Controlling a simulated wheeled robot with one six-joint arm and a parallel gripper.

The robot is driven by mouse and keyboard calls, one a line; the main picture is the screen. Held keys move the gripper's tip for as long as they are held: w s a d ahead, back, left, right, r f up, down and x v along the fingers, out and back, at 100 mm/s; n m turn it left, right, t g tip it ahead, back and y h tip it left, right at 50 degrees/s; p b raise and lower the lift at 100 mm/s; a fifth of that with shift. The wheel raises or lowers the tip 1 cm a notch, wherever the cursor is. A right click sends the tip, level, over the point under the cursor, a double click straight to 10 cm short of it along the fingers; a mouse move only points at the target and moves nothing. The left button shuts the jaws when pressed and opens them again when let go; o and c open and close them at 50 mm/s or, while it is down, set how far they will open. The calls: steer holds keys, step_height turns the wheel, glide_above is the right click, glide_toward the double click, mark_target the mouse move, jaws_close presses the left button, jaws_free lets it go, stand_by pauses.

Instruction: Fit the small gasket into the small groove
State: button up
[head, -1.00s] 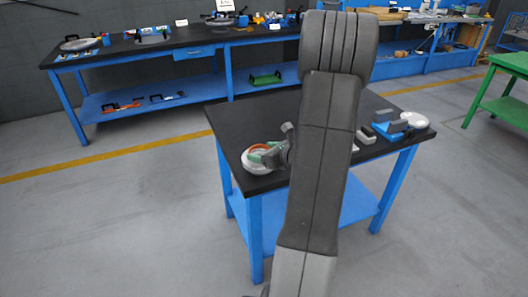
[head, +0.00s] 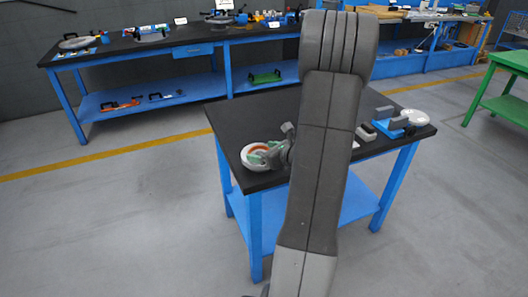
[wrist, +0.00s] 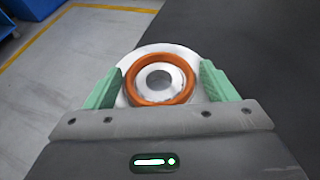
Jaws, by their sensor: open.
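The orange ring gasket (wrist: 187,92) lies on the round white flanged shell (wrist: 146,57), around its grey centre hole, in the wrist view. I cannot tell whether it is seated in a groove. In the head view the shell (head: 250,163) is at the left corner of the black-topped table, with the orange gasket (head: 256,148) partly hidden by my gripper. My gripper (wrist: 160,88) is open, its two green fingers apart on either side of the shell and gasket in the picture. I cannot tell how high the fingertips are above the shell.
The black table (head: 235,120) has free room behind the shell. A blue fixture with grey blocks (head: 392,127) and a white round part (head: 416,117) stand at its right end. A long blue workbench (head: 140,50) with tools runs along the wall.

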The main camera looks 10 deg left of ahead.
steer(key=v, duration=1.4)
steer(key=shift+w+p, duration=0.1)
steer(key=shift+p, duration=0.2)
steer(key=shift+a, duration=0.1)
steer(key=x, duration=1.4)
steer(key=shift+b, duration=0.3)
steer(key=shift+r, duration=0.2)
steer(key=shift+f, duration=0.1)
